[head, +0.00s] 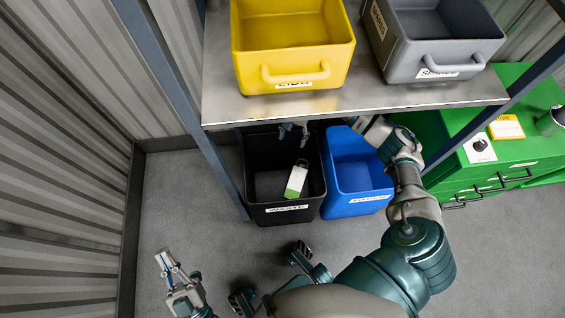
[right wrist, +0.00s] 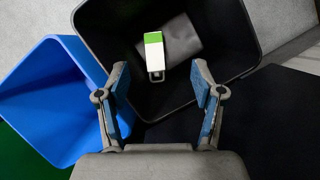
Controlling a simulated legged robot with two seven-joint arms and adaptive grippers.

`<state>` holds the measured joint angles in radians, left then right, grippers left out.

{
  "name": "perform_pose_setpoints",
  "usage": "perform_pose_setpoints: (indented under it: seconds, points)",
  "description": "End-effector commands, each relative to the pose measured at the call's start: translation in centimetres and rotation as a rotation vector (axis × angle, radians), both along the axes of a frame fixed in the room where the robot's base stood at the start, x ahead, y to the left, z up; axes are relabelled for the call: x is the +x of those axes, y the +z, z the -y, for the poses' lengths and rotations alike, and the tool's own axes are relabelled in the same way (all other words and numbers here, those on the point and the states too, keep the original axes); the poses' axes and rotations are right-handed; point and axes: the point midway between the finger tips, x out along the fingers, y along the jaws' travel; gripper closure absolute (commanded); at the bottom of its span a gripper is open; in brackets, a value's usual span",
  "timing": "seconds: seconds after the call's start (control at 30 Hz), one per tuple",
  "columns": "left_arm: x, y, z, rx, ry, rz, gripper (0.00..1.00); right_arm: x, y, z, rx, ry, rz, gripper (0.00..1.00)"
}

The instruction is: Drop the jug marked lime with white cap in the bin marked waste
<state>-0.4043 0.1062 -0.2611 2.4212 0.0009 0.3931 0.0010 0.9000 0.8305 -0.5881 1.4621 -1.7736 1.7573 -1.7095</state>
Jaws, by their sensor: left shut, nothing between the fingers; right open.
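The black bin marked waste (head: 288,210) stands on the floor under the shelf; it also shows in the right wrist view (right wrist: 112,22). A white and green jug (head: 297,180) is tilted inside the bin's opening, and it also shows in the right wrist view (right wrist: 153,52). Its lettering and cap cannot be made out, nor whether it touches the bin floor. My right gripper (head: 294,132) is open and empty over the bin, with the jug beyond its spread fingers (right wrist: 162,82). My left gripper (head: 168,262) is shut and empty at the lower left, away from the bin.
A blue bin (head: 357,178) stands right beside the waste bin. The metal shelf (head: 350,103) above carries a yellow tub (head: 293,52) and a grey tub (head: 435,52). Green drawers (head: 470,180) stand at the right. The grey floor at the left is clear.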

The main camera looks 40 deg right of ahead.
Motion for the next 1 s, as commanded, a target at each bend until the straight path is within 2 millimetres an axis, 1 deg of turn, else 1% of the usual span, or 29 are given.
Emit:
perform_pose_setpoints:
  seconds: [0.03, 0.2, 0.3, 0.4, 0.53, 0.93, 1.0]
  points:
    - [0.0, 0.0, 0.0, 0.000, 0.000, 0.000, 1.00, 0.3, 1.2, 0.4, -0.002, 0.000, 0.005, 0.33]
    - [0.0, 0.0, 0.0, 0.000, 0.000, 0.000, 1.00, 1.0, 4.5, 1.6, -0.001, -0.002, 0.004, 0.33]
    - [0.0, 0.0, 0.0, 0.000, 0.000, 0.000, 1.00, 1.3, 5.9, 2.1, -0.001, -0.002, 0.002, 0.33]
    - [0.0, 0.0, 0.1, 0.001, 0.000, 0.000, 1.00, 1.4, 6.7, 2.4, -0.001, -0.001, 0.001, 0.33]
    - [0.0, 0.0, 0.1, 0.001, 0.000, 0.000, 1.00, 1.4, 7.0, 2.6, 0.000, 0.000, -0.001, 0.33]
    - [0.2, -0.1, 0.1, 0.002, 0.000, -0.002, 1.00, 1.4, 7.0, 2.5, -0.001, -0.001, -0.001, 0.33]
    - [0.0, 0.0, 0.0, 0.000, 0.000, 0.000, 1.00, 1.4, 6.9, 2.2, 0.006, -0.001, -0.003, 0.33]
